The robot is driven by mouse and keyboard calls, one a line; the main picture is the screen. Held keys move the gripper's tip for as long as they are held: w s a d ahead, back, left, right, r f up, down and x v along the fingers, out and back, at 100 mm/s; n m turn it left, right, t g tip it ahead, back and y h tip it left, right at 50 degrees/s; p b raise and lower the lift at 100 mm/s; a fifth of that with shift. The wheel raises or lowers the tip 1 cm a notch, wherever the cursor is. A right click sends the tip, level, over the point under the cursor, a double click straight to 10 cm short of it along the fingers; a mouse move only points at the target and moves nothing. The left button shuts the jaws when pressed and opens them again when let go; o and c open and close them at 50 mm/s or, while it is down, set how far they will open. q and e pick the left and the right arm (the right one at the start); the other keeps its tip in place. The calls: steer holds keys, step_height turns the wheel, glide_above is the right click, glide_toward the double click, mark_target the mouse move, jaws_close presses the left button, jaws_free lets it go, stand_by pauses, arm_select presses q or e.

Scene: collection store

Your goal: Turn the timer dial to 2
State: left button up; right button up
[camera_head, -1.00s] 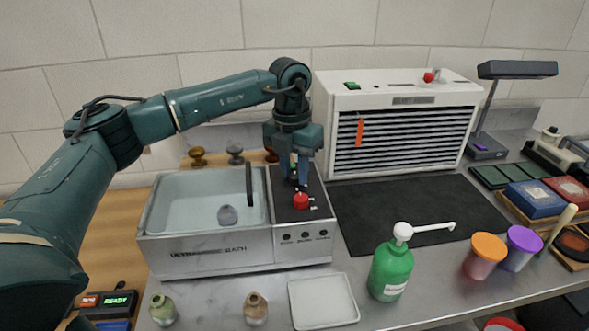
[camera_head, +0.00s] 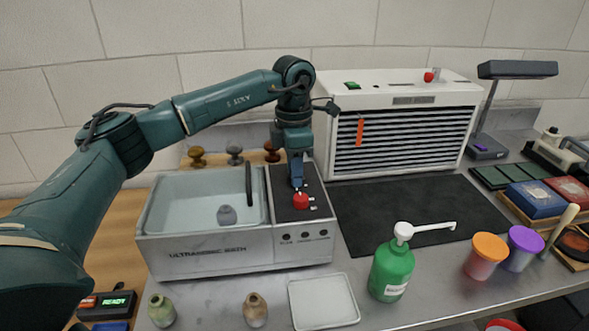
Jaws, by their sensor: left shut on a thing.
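The timer dial is a red knob (camera_head: 300,202) on the dark top panel of the ultrasonic bath (camera_head: 215,252). Small pale marks sit to its right, too small to read. My left gripper (camera_head: 299,190) points down from above and is shut on the red dial, covering its upper part. The dial's exact pointer direction cannot be made out. My right gripper is not in view.
The bath basin (camera_head: 180,200) holds a small grey vase (camera_head: 227,215). A white louvred cabinet (camera_head: 400,125) stands behind right. A green pump bottle (camera_head: 391,268), a white tray (camera_head: 324,301) and small vases are in front. The black mat (camera_head: 410,215) is clear.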

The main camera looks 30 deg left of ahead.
arm_select(q)
steer(key=shift+m, duration=1.1)
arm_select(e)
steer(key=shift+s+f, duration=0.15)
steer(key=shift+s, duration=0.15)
arm_select(q)
steer(key=o, duration=1)
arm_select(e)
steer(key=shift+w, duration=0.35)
